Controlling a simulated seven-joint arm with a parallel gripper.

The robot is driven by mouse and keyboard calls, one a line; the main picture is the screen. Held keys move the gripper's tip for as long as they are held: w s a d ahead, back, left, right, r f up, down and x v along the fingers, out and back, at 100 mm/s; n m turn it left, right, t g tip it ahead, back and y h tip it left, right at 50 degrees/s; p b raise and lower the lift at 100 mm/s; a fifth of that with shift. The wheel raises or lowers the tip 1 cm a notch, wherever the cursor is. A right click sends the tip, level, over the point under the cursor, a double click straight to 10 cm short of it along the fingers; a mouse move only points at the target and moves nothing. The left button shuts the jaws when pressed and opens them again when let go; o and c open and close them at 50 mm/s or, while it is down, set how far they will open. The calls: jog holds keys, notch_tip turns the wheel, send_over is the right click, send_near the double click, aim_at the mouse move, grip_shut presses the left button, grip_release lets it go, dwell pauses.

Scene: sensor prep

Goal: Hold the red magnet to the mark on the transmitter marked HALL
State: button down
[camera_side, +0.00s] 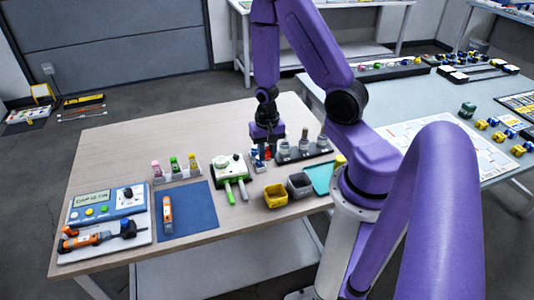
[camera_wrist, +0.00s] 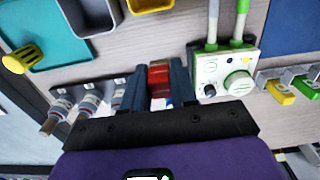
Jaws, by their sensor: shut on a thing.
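My gripper (camera_side: 266,152) points down over the wooden table, between the white-green device and the transmitter rack. In the wrist view my gripper (camera_wrist: 158,72) has its two dark fingers closed on the red magnet (camera_wrist: 159,76). The red magnet shows only as a small red patch in the side view (camera_side: 267,155). Several grey transmitters (camera_side: 304,141) stand in a dark rack to the right of my gripper. In the wrist view the transmitters (camera_wrist: 88,104) are at the left, apart from the magnet. The HALL label and the mark cannot be read.
A blue mat (camera_side: 188,212) lies further left.

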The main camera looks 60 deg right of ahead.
aim_at(240, 169)
jog(key=c, duration=1.7)
grip_release()
jog(key=w, duration=0.3)
jog(key=w+a, duration=0.1)
jog(key=w, duration=0.1)
jog(key=w+a, duration=0.1)
jog(key=w, duration=0.2)
jog(key=shift+w+a+r, duration=0.1)
jog(key=shift+w+a, duration=0.05)
jog(key=shift+w, duration=0.2)
jog(key=shift+f, duration=1.9)
jog(key=shift+f, duration=0.9)
dwell(0.9)
jog(key=shift+r, duration=3.55)
